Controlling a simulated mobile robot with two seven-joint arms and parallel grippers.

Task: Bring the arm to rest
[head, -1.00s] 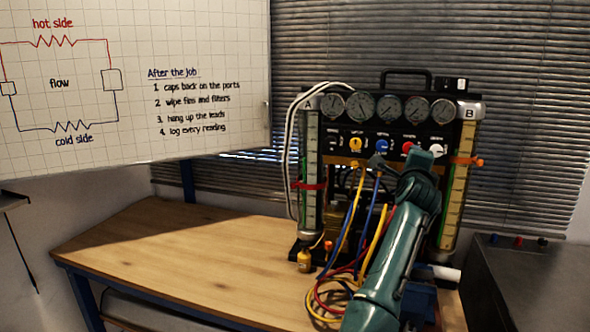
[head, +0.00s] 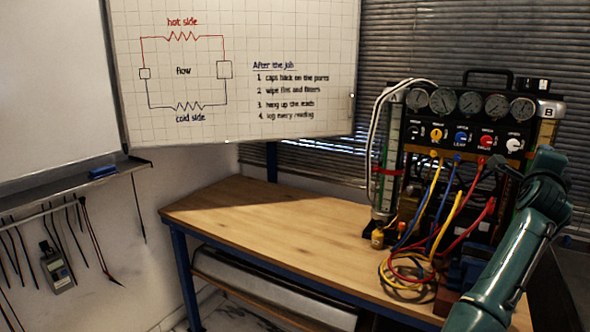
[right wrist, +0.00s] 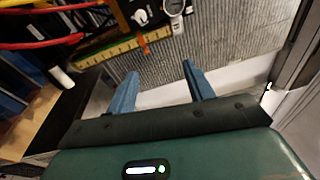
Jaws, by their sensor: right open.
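Beyond the fingers are the pale floor and a grey slatted surface. The rig's scaled tube (right wrist: 105,52) lies up and to the left of the fingers, apart from them. My left gripper is in neither view.
The rig stands at the right of the wooden workbench (head: 260,225), with yellow, blue and red hoses (head: 410,270) coiled in front. The bench's left part is clear. A whiteboard (head: 235,75) hangs behind. A handheld meter (head: 57,268) and several leads hang at the left wall.

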